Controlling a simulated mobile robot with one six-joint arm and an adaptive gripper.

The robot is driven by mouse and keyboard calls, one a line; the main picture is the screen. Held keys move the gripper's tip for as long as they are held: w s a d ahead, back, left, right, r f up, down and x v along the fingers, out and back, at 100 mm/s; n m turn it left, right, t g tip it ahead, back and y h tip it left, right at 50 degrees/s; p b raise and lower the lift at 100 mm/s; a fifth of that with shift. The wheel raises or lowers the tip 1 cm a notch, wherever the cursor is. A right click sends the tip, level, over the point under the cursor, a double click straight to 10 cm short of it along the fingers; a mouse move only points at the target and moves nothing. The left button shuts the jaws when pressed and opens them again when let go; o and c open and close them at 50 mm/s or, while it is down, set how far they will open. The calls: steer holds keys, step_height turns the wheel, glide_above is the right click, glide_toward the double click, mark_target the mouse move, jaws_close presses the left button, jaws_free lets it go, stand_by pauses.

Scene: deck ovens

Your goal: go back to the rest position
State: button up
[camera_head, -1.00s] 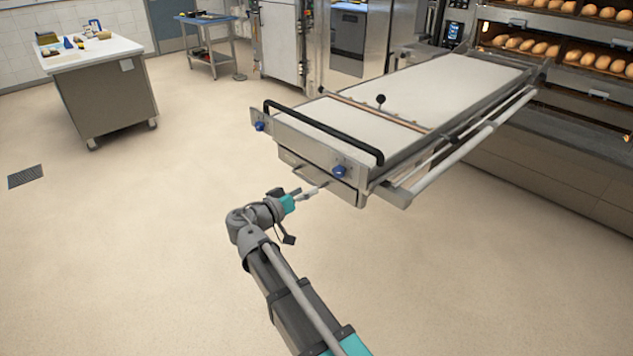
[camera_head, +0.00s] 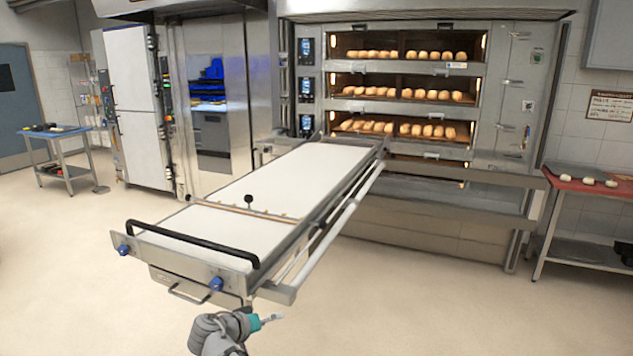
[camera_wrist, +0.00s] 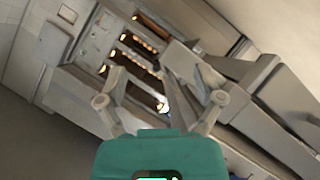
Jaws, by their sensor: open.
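A gap shows between my gripper and the loader in the head view. The loader's metal side (camera_wrist: 225,85) fills the right of the wrist view.
The deck oven (camera_head: 405,115) stands behind the loader, with lit decks full of bread. A table with a red top (camera_head: 600,185) is at the right. A blue cart (camera_head: 62,150) is at the far left. The floor (camera_head: 420,300) at the front right is clear.

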steer(key=s+d+f+g+y+p, duration=0.1)
steer(key=s+d+g+y, duration=0.2)
steer(key=d, duration=0.6)
steer(key=s+d+f+g+y+p, duration=0.2)
steer(key=s+d+g, duration=0.1)
steer(key=d, duration=0.7)
steer(key=s+d+f+g+y+p, duration=0.1)
steer(key=s+d+f+g+y, duration=0.1)
steer(key=d, duration=0.8)
steer(key=shift+s+f+g+y+p, duration=0.35)
steer(key=shift+s+g+y, duration=0.5)
steer(key=shift+s, duration=0.55)
steer(key=shift+r, duration=0.1)
